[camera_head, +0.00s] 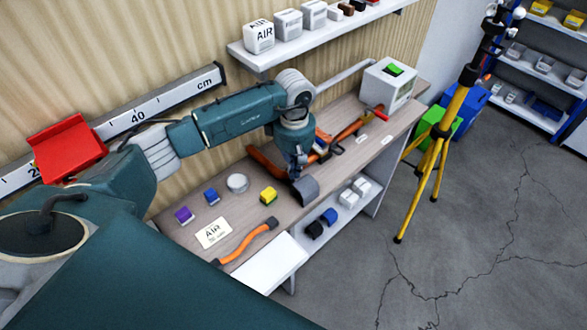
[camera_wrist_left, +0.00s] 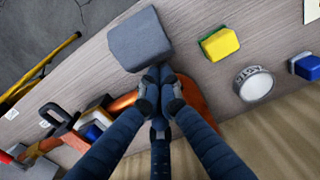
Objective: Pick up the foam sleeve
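The foam sleeve looks to be the dark grey, curved piece (camera_head: 305,188) near the bench's front edge. It also shows in the left wrist view (camera_wrist_left: 139,40), just past the fingertips. My left gripper (camera_head: 297,167) points down at it from the back side. In the left wrist view the fingers (camera_wrist_left: 159,72) are drawn close together at the sleeve's near edge and appear shut on it. The fingertips hide the contact, and whether the sleeve is clear of the bench is hard to tell. My right gripper is not in view.
A yellow block (camera_head: 268,195), a silver round tin (camera_head: 237,183), a blue block (camera_head: 211,196) and a purple block (camera_head: 184,215) lie left of the sleeve. An orange hose (camera_head: 246,242) lies in front. Orange tools (camera_head: 345,132) lie to the right, near a white box (camera_head: 386,85).

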